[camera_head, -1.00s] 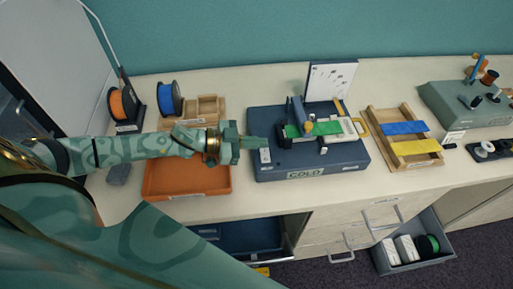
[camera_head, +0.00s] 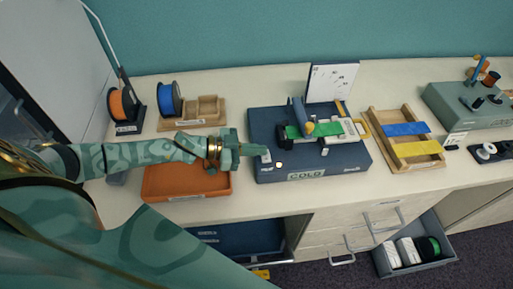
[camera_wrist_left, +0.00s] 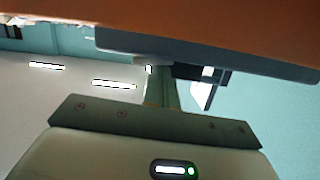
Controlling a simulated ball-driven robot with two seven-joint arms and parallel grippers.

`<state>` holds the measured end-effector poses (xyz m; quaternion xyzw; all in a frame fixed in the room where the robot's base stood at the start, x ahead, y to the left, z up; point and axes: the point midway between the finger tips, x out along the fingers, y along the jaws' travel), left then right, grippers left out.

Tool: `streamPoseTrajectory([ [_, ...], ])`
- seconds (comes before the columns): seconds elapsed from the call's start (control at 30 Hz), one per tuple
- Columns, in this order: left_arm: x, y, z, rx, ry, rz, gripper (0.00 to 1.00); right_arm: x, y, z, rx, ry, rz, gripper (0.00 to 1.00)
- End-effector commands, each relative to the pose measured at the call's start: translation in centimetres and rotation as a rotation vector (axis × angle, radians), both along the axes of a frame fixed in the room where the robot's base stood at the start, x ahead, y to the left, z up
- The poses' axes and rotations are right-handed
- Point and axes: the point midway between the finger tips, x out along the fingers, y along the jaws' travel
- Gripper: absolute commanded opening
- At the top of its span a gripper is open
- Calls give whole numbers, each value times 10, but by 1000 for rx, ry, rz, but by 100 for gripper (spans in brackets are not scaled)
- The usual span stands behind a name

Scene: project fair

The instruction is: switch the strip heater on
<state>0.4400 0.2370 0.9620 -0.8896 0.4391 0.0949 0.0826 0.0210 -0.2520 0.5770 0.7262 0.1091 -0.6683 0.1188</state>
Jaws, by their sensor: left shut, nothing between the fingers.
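The strip heater (camera_head: 350,166) is a dark blue box on the bench in the head view, with a plate reading COLD on its front. A pale switch patch (camera_head: 264,158) is at its left end. A small round lamp (camera_head: 279,165) beside it glows warm white. A green strip (camera_head: 295,131) lies across the top of the heater. My left gripper (camera_head: 262,150) is shut and empty, its fingertips at the heater's left end by the switch; I cannot tell whether they touch it. In the left wrist view the fingers (camera_wrist_left: 165,95) point away from the camera. My right gripper is not in view.
An orange tray (camera_head: 185,195) lies under my left wrist. Orange (camera_head: 122,104) and blue (camera_head: 170,99) spools stand behind my arm. A wooden rack (camera_head: 398,160) with blue and yellow strips is right of the heater. Open drawers are below the bench.

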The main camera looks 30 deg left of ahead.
Motion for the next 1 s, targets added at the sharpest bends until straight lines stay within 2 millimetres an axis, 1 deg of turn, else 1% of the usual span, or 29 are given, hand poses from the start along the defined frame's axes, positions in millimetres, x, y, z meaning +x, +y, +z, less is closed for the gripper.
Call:
streamPoseTrajectory([
  [0.07,0,1,6,1,-1,1,0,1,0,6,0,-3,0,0],
  [0.17,0,5,21,1,-1,3,0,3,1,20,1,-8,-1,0],
  [0.3,-1,13,52,-1,-1,7,0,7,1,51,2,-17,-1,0],
  [0.37,-12,26,44,4,5,7,0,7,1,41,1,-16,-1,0],
  [0.5,-31,52,49,2,6,6,0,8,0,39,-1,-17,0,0],
  [0.7,-50,79,58,0,4,6,0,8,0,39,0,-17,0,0],
  [0.83,-56,88,62,0,1,5,0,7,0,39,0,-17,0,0],
  [1.0,-58,91,63,-1,1,6,0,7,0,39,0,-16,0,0],
])
